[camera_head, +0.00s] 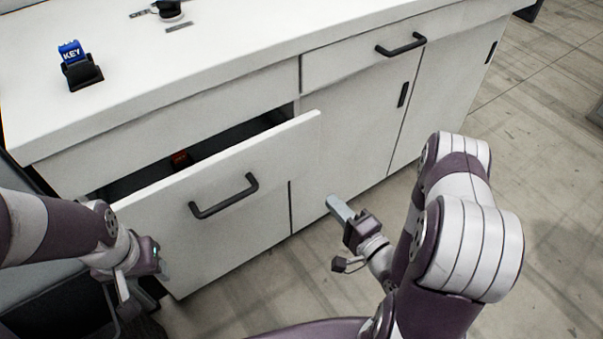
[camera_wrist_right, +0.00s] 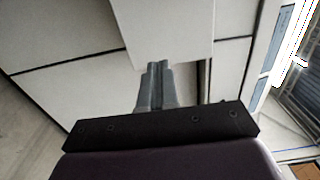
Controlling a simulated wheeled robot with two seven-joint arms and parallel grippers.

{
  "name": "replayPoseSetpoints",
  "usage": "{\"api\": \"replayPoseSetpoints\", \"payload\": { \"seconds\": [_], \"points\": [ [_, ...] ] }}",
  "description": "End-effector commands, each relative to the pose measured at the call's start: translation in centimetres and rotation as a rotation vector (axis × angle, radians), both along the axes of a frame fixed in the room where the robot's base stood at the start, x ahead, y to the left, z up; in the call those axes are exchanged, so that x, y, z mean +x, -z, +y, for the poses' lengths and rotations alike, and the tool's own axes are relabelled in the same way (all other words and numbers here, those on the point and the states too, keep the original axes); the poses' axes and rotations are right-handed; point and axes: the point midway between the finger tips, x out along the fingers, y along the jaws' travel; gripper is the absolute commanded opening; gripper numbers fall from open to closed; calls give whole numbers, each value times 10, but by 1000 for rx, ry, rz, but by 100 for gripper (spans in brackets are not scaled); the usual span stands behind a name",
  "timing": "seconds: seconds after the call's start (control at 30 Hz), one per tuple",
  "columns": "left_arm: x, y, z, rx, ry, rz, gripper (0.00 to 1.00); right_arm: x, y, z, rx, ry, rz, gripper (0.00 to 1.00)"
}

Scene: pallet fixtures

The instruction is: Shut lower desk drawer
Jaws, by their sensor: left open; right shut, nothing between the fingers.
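The lower desk drawer (camera_head: 270,160) is pulled out from the white desk, with a dark gap behind its front panel. Its black bar handle (camera_head: 223,196) is on the front. A small red and dark item (camera_head: 181,159) shows inside the drawer. My right gripper (camera_head: 336,208) is shut and empty, to the right of the drawer front and apart from the handle. In the right wrist view its closed fingers (camera_wrist_right: 155,85) point at a white panel; whether they touch it I cannot tell. My left gripper (camera_head: 145,262) is open, low by the left end of the drawer front.
A blue key block on a black stand (camera_head: 77,68) sits on the white desk top (camera_head: 200,50). An upper drawer with a black handle (camera_head: 400,45) is shut at the right. Cabinet doors (camera_head: 440,85) are shut. Grey floor (camera_head: 560,190) at the right is clear.

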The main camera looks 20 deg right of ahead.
Motion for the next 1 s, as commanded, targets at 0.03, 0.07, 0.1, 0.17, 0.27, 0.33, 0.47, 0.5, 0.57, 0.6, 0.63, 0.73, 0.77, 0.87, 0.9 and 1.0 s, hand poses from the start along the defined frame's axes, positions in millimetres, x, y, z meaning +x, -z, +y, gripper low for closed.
{"api": "replayPoseSetpoints", "payload": {
  "seconds": [0.03, 0.07, 0.1, 0.17, 0.27, 0.33, 0.47, 0.5, 0.57, 0.6, 0.63, 0.73, 0.77, 0.87, 0.9, 1.0],
  "points": [
    [0, 0, 0, 0, 0, 0, 53, 4, -1, 2, 1, -5, -4, 0],
    [0, 0, 0, 0, 0, 0, 53, 8, -1, 4, 0, -6, -3, 0],
    [0, 0, 0, 0, 0, 0, 53, 15, -1, 6, -2, -7, -4, 0],
    [0, 1, 0, 0, 0, 0, 53, 26, -1, 10, -3, -8, -5, 0],
    [0, 2, 0, 0, 0, 0, 53, 47, -2, 18, -4, -9, -5, 0],
    [0, 4, 0, 0, 0, 0, 53, 62, -1, 22, -5, -7, -4, 0],
    [0, 6, 0, 0, 0, 0, 53, 88, -1, 30, -4, -4, -4, 0],
    [0, 6, 0, 0, 0, 0, 53, 95, -1, 33, -4, -5, -3, 0],
    [0, 7, 0, 0, 0, 0, 53, 105, -1, 35, -4, -4, -3, 0],
    [0, 8, 0, 0, 0, 0, 53, 111, -1, 37, -4, -3, -3, 0],
    [0, 8, 0, 0, 0, 0, 53, 115, -1, 38, -3, -3, -3, 0],
    [0, 9, 0, 0, 0, 0, 53, 124, -1, 41, -4, -1, -1, 0],
    [0, 9, 0, 0, 0, 0, 53, 126, -1, 41, -4, -1, -1, 0],
    [0, 9, 0, 0, 0, 0, 53, 130, -1, 42, -5, -1, -2, 0],
    [0, 9, 0, 0, 0, 0, 53, 130, -1, 43, -5, -1, -1, 0],
    [0, 9, 0, 0, 0, 0, 53, 130, -1, 42, -5, -1, -1, 0]
  ]
}}
